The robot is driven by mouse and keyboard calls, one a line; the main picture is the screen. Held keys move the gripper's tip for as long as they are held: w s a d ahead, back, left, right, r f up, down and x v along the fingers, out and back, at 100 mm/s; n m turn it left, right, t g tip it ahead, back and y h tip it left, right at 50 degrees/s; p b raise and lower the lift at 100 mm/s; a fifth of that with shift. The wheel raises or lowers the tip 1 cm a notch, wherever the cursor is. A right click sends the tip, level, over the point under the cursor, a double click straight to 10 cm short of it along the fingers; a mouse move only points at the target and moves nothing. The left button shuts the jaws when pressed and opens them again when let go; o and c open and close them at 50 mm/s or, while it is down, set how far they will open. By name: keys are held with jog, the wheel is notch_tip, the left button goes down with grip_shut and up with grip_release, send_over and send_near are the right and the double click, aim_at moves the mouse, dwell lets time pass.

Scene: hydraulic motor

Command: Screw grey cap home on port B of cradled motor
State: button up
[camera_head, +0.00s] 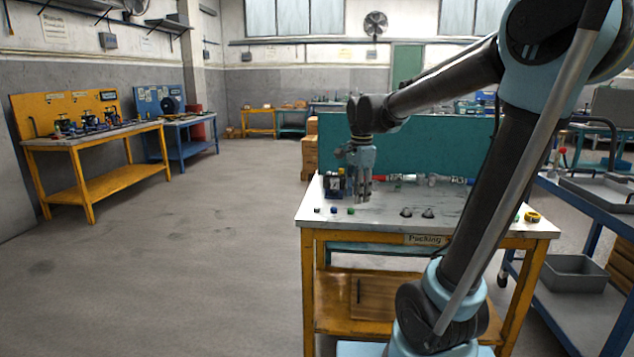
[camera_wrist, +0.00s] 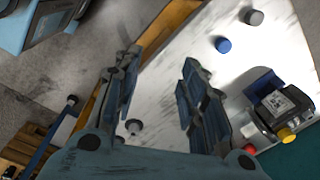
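In the head view the motor (camera_head: 335,184) stands at the table's left, just left of my gripper (camera_head: 364,198). The grey cap (camera_wrist: 254,17) lies loose on the table beyond a blue cap (camera_wrist: 223,45). My gripper (camera_wrist: 160,60) points down over the table, its fingers wide apart with nothing between them. I cannot tell which port is B.
A green cap (camera_head: 351,211) lies near the table's front edge. Two dark knob-like pieces (camera_head: 406,213) sit farther right. Red and silver fittings (camera_head: 455,180) lie along the back, before a teal panel (camera_head: 430,150). The front middle is mostly clear.

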aim_at(317, 207)
jog(key=w+a+m, duration=0.6)
jog(key=w+a, duration=0.2)
jog(key=a, duration=0.6)
jog(key=shift+g, duration=0.4)
jog(key=shift+w+d+f, duration=0.1)
jog(key=shift+d+f, duration=0.05)
jog(key=shift+f, duration=2)
jog(key=shift+w+d+f, duration=0.1)
jog(key=shift+f, duration=2)
grip_shut()
jog(key=shift+r, duration=3)
jog(key=shift+s+a, duration=0.1)
